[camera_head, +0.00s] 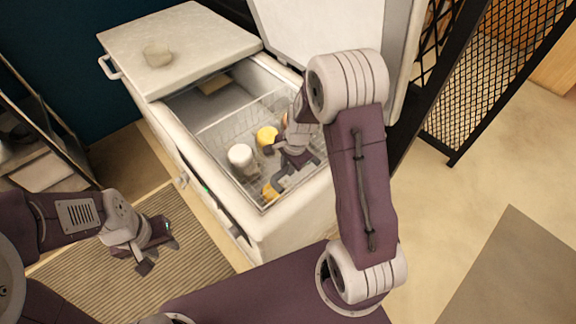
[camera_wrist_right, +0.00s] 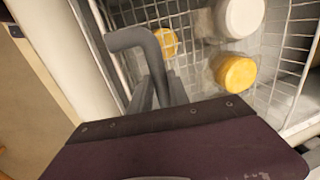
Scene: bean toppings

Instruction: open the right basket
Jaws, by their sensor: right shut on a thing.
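A white chest freezer (camera_head: 160,118) stands open on its right side. Inside is a wire basket (camera_head: 213,133) holding a white-topped jar (camera_head: 241,157) and yellow-lidded jars (camera_head: 267,136). The right wrist view shows the basket's wire wall (camera_wrist_right: 290,45), a white lid (camera_wrist_right: 240,15) and a yellow lid (camera_wrist_right: 236,73). My right gripper (camera_head: 278,168) reaches down into the basket and is shut near its front rim, seemingly on the basket; the exact contact is unclear. Its grey fingers also show in the right wrist view (camera_wrist_right: 150,75). My left gripper (camera_head: 158,246) is open and empty, outside the freezer.
The freezer's left lid (camera_head: 180,45) is closed, with a stone-like lump (camera_head: 157,55) on it. The right lid (camera_head: 325,28) is raised behind my right arm. A black mesh partition (camera_head: 455,75) stands at the right. A striped mat (camera_head: 150,280) lies below my left gripper.

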